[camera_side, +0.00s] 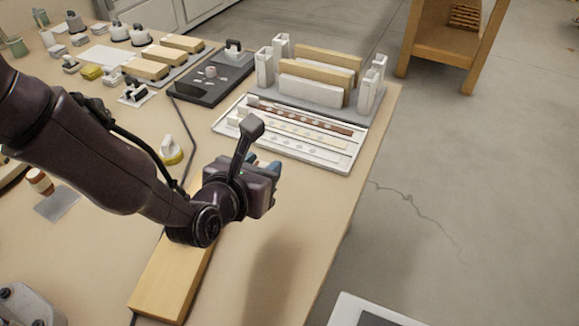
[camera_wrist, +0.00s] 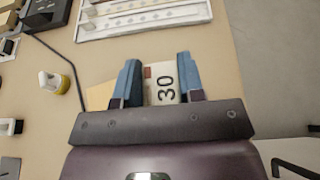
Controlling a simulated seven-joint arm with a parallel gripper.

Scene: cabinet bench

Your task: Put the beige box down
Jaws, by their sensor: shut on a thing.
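My gripper (camera_wrist: 160,70) has two blue fingers shut on the beige box (camera_wrist: 162,88), one on each side of it. The box is pale, with a black "30" and a small red mark on the face I see in the wrist view. In the side view my gripper (camera_side: 268,172) is over the front right part of the bench, and its dark body hides the box. A soft shadow lies on the bench below. I cannot tell how high the box is above the surface.
A wooden block (camera_side: 172,285) lies partly under my arm. A white tray with strips (camera_side: 345,160) lies behind the gripper, and a grey rack with upright boards (camera_side: 320,95) stands beyond. A yellow-based knob (camera_side: 171,152) is to the left. The bench's front right is bare to its edge.

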